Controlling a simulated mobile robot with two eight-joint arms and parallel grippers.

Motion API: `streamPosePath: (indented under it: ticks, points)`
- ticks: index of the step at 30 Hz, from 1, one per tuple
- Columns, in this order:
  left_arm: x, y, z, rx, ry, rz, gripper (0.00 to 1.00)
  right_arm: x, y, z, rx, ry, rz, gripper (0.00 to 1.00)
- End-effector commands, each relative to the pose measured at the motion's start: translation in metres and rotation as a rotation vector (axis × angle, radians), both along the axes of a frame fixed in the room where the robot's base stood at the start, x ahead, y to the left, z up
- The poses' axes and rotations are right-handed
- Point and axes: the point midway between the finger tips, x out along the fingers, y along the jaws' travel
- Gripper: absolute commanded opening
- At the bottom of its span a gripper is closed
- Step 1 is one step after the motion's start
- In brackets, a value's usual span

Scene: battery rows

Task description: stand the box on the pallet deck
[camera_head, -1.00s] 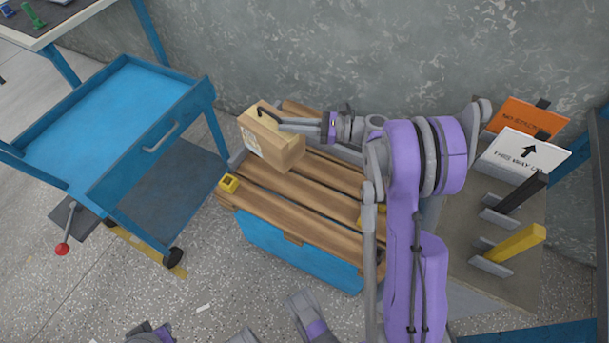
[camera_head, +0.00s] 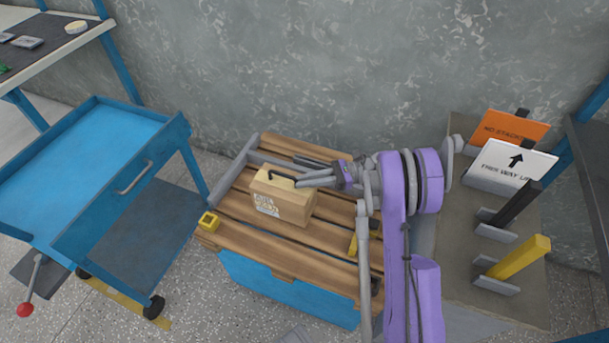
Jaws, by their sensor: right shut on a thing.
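The tan cardboard box (camera_head: 293,208) has a black handle on top and a white printed label on its front. It is upright over the left middle of the wooden pallet deck (camera_head: 255,238); I cannot tell whether its underside touches the slats. My right gripper (camera_head: 303,180) comes in from the right and is shut on the box at its top, by the handle. My left gripper is not in view.
A yellow block (camera_head: 209,221) sits at the deck's front left corner. A grey rail (camera_head: 236,165) edges the deck's left side. A blue cart (camera_head: 95,170) stands to the left. Signs (camera_head: 512,165) and posts (camera_head: 520,257) stand to the right.

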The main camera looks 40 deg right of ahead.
Motion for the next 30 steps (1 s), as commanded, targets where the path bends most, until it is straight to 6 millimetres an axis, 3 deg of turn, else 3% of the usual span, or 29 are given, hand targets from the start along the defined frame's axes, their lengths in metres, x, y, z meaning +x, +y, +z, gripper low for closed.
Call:
streamPosePath:
  ticks: [9,20,21,26,30]
  points:
    - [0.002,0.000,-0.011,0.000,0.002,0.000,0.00,0.000,0.000,-0.032,0.004,-0.006,-0.001,0.00]
    - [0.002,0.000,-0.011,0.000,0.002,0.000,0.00,0.000,0.000,-0.035,0.004,-0.006,-0.001,0.00]
    - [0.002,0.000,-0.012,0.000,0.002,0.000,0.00,0.000,0.000,-0.037,0.000,0.000,-0.001,0.16]
    - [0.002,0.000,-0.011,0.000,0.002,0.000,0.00,0.000,0.000,-0.037,0.000,0.000,-0.001,0.45]
    - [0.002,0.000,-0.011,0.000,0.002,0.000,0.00,0.000,0.000,-0.036,0.000,0.000,-0.001,0.45]
